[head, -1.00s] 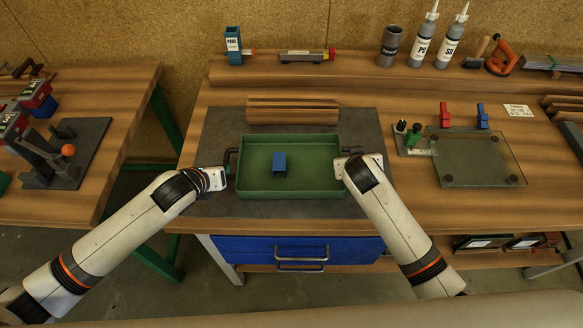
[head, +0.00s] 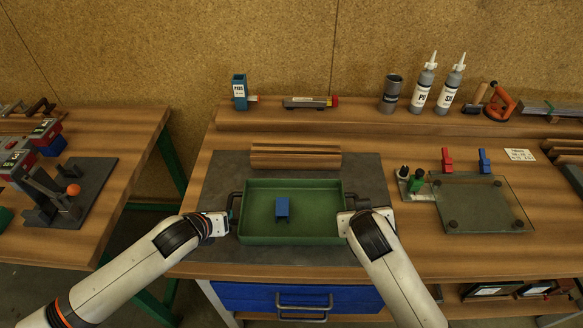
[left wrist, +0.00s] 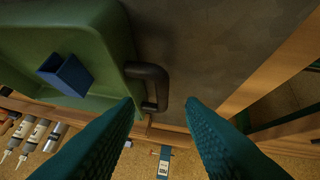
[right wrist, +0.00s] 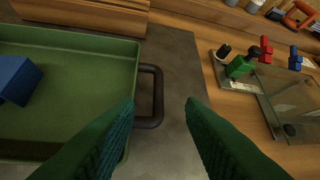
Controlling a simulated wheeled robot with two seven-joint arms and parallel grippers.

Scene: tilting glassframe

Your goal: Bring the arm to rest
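A green tray (head: 258,240) with black side handles sits on the dark grey mat of the workbench. A small blue block (head: 282,208) lies inside it. My left gripper (left wrist: 160,102) is open; the tray's left handle (left wrist: 157,82) shows between and beyond its fingertips, and I cannot tell whether they touch. My right gripper (right wrist: 160,102) is open and empty; the right handle (right wrist: 157,98) appears near its left fingertip. In the head view, both hands are at the tray's two sides, and the fingers are mostly hidden there.
A wooden ribbed block (head: 295,156) lies behind the tray. A glass plate (head: 480,205) on pads, with red and blue clamps, is to the right. Bottles (head: 423,92) stand on the back shelf. A second bench (head: 110,205) is at the left. Bare mat lies around the tray.

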